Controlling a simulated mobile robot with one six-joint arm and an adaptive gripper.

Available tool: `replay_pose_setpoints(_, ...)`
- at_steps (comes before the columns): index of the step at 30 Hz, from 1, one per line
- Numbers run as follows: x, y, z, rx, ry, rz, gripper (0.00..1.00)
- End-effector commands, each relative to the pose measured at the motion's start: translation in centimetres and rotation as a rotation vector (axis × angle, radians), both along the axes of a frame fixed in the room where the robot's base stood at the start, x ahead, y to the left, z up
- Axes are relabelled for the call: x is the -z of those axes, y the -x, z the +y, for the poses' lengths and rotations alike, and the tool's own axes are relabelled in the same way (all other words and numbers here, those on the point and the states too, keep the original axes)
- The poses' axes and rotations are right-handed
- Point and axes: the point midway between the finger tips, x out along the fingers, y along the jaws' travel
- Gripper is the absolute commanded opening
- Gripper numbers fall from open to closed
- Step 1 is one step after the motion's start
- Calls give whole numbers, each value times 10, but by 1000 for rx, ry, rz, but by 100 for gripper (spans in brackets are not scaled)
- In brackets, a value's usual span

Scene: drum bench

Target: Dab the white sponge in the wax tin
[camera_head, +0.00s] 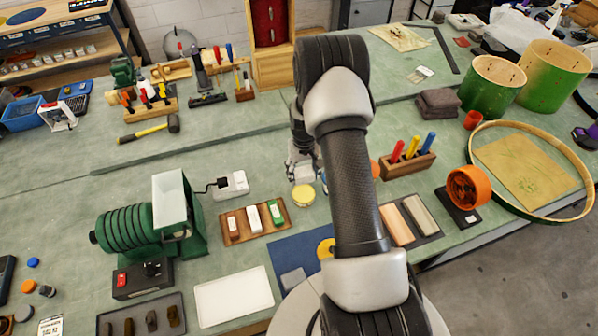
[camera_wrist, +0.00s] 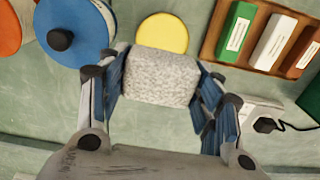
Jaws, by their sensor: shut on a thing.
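The white sponge (camera_wrist: 160,78) is a speckled, pale grey-white block held between the blue-padded fingers of my gripper (camera_wrist: 160,85) in the wrist view. The wax tin (camera_wrist: 162,30) is a round yellow disc just beyond the sponge, whose far edge covers part of it. I cannot tell whether sponge and tin touch. In the head view the tin (camera_head: 303,196) stands on the green bench, just nearer the camera than my gripper (camera_head: 302,168). My arm hides part of that area, and the sponge is hard to make out there.
A wooden tray (camera_head: 253,238) with brown, white and green bars lies left of the tin. A white box with a black cord (camera_head: 232,185) is behind it. A blue round piece (camera_wrist: 75,30) and an orange one (camera_wrist: 8,28) sit beside the tin. A pen block (camera_head: 407,165) stands right of my arm.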

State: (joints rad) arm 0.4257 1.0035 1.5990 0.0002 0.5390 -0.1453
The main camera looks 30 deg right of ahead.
Motion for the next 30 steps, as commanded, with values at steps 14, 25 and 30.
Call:
replay_pose_setpoints(14, 20, 2, -3, 1, 0, 0, 46)
replay_pose_setpoints(25, 35, 5, -6, 2, 0, 0, 46)
replay_pose_setpoints(30, 42, 5, -7, 3, 0, -1, 46)
